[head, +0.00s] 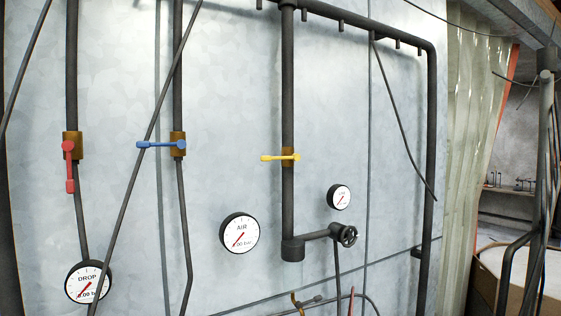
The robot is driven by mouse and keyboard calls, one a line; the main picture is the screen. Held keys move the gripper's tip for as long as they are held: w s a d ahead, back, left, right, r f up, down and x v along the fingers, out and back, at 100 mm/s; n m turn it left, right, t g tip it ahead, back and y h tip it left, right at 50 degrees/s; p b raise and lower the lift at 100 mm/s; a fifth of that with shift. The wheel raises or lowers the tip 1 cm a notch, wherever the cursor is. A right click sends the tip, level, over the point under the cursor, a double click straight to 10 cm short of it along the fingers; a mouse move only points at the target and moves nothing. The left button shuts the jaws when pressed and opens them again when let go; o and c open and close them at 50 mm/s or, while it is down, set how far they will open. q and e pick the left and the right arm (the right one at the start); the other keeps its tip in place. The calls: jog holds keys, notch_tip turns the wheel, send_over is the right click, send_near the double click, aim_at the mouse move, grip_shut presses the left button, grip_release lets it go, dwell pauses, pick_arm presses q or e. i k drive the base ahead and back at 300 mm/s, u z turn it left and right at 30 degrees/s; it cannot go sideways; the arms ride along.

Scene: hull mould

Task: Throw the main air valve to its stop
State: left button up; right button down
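Three lever valves sit on dark vertical pipes on the pale metal wall in the head view; none carries a readable label, so I cannot tell which is the main air valve. The yellow lever (277,158) lies level, pointing left from its brass body (288,164). The blue lever (160,145) also lies level, pointing left from its brass body (178,152). The red lever (69,170) hangs straight down on its brass body (79,145). A gauge marked AIR (239,233) shows a red needle and ".00 bar". Neither of my grippers is in view.
A DROP gauge (88,282) is at lower left and a smaller gauge (339,197) at right. A dark handwheel (348,236) juts from the pipe below. Thin dark rods slant across the left. A clear strip curtain (475,130) hangs at right.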

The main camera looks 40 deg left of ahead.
aim_at(281, 158)
jog(key=k, duration=0.4)
jog(key=u, duration=0.75)
